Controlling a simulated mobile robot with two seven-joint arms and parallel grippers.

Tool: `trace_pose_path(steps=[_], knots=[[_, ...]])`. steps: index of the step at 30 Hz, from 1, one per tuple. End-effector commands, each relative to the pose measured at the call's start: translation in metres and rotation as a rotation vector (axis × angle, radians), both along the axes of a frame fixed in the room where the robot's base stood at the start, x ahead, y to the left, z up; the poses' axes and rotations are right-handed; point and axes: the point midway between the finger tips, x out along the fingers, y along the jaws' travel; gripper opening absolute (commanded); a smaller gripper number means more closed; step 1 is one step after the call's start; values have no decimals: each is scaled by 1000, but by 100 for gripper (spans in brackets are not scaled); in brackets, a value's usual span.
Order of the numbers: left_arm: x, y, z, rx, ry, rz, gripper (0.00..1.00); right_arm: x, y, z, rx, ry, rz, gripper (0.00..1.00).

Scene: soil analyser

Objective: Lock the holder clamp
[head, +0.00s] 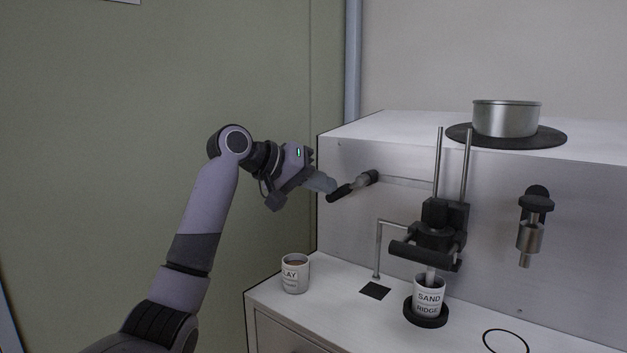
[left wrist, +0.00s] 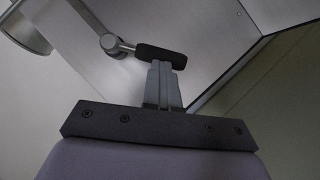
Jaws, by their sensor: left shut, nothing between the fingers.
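A black-gripped lever (head: 342,192) sticks out at the left of the analyser's front, at the end of a metal rod. I cannot tell for certain that it is the clamp's lever. A black holder (head: 440,225) sits on two upright rods, above a cup labelled SAND RIDGE (head: 430,293). My left gripper (head: 331,187) is shut and empty, with its tips at the lever's grip. In the left wrist view the shut fingers (left wrist: 161,72) point at the black grip (left wrist: 160,55), which lies across their tips. I cannot tell whether they touch. My right gripper is out of view.
A CLAY cup (head: 295,275) stands on the counter's left. A metal pot (head: 505,118) sits on a black disc on top of the analyser. A metal fitting (head: 532,225) hangs on the front at right. A black ring (head: 505,342) lies at the counter's front.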

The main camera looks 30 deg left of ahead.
Motion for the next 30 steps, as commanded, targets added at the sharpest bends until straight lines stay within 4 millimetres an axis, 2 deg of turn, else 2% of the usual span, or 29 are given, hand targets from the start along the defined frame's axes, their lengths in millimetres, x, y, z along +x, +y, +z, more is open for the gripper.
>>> trace_pose_path(steps=[1, 15, 30], knots=[[0, -3, -7, -46, 8, 4, 0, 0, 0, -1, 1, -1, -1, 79], [-1, -20, -35, -491, 46, 7, 0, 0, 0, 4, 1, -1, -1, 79], [-3, -39, -51, -847, 73, 6, 0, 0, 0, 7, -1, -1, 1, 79]])
